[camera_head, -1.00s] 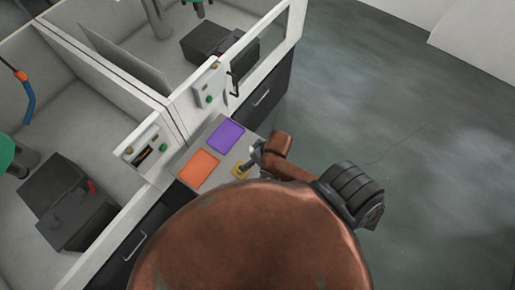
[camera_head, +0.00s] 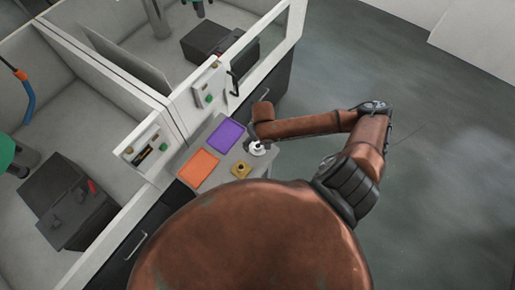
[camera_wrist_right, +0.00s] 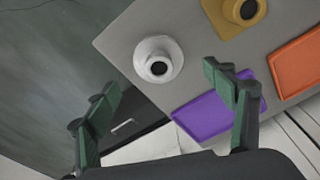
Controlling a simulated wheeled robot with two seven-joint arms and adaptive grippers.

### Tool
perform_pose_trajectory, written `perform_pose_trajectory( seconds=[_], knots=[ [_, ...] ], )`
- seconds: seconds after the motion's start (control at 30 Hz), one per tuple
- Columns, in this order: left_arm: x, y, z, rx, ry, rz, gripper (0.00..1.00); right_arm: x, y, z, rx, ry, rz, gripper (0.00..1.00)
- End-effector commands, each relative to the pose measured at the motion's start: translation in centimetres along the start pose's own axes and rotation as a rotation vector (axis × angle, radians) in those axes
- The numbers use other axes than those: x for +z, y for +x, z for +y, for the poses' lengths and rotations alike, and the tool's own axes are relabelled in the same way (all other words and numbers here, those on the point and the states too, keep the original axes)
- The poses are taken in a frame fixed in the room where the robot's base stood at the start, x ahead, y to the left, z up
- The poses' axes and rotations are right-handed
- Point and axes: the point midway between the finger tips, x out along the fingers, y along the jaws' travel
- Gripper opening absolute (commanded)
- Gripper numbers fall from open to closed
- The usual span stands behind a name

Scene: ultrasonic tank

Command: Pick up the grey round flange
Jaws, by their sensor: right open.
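The grey round flange (camera_head: 257,149) lies on the grey worktop near its right edge, pale, with a raised hub and a dark bore. In the right wrist view the flange (camera_wrist_right: 172,48) shows whole, ahead of the fingertips and roughly between them. My right gripper (camera_wrist_right: 162,84) is open and empty, its two green-and-dark fingers wide apart. In the head view its wrist is just beyond the flange, and the fingers are small and hard to make out. I cannot tell the gripper's height above the flange. My left gripper is not in view.
A yellow square-based flange (camera_head: 241,170) sits close by on the worktop (camera_wrist_right: 205,60). A purple tray (camera_head: 226,134) and an orange tray (camera_head: 198,168) lie further left. A white control panel wall (camera_head: 210,85) stands behind. Open floor lies to the right.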

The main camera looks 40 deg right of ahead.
Motion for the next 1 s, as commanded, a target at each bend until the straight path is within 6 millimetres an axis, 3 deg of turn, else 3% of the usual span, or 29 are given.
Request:
perform_pose_trajectory(
  seconds=[0.33,0.67,1.0],
  knots=[
    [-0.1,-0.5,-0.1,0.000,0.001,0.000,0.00,0.1,4.6,0.1,0.001,-0.001,0.000,0.77],
    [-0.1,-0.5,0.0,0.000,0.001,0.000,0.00,0.1,5.2,0.1,0.000,-0.003,0.001,0.76],
    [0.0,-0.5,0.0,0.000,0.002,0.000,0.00,0.1,5.2,0.1,0.000,-0.003,0.001,0.52]
  ],
)
